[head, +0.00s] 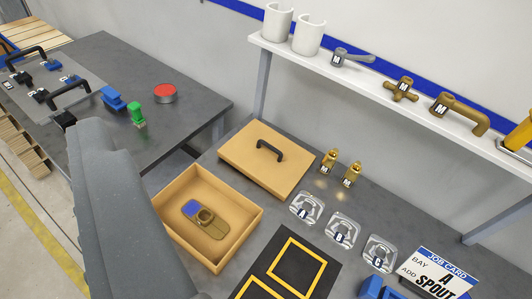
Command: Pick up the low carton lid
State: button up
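The low carton lid (247,160) is a flat tan panel with a black bar handle (268,151) on top. It lies on the grey bench, handle up, just behind and right of the open carton (226,196). The carton is tan and shallow, and holds a brown fitting with a blue patch (204,216). My grey arm crosses the left side of the view. My gripper's fingers do not show, so I cannot see their state. Nothing is seen touching the lid.
Two brass fittings (339,167) stand right of the lid. Clear holders A, B and C (342,232) lie in front of them. A black mat with yellow squares (297,264) and a job card (440,272) are nearer. A white shelf (375,80) with taps overhangs the back.

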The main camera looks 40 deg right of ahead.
aim_at(265, 156)
jog(key=z, duration=0.05)
jog(key=k, duration=0.5)
jog(key=u, duration=1.55)
jog(key=i, duration=1.7)
jog(key=z, duration=2.95)
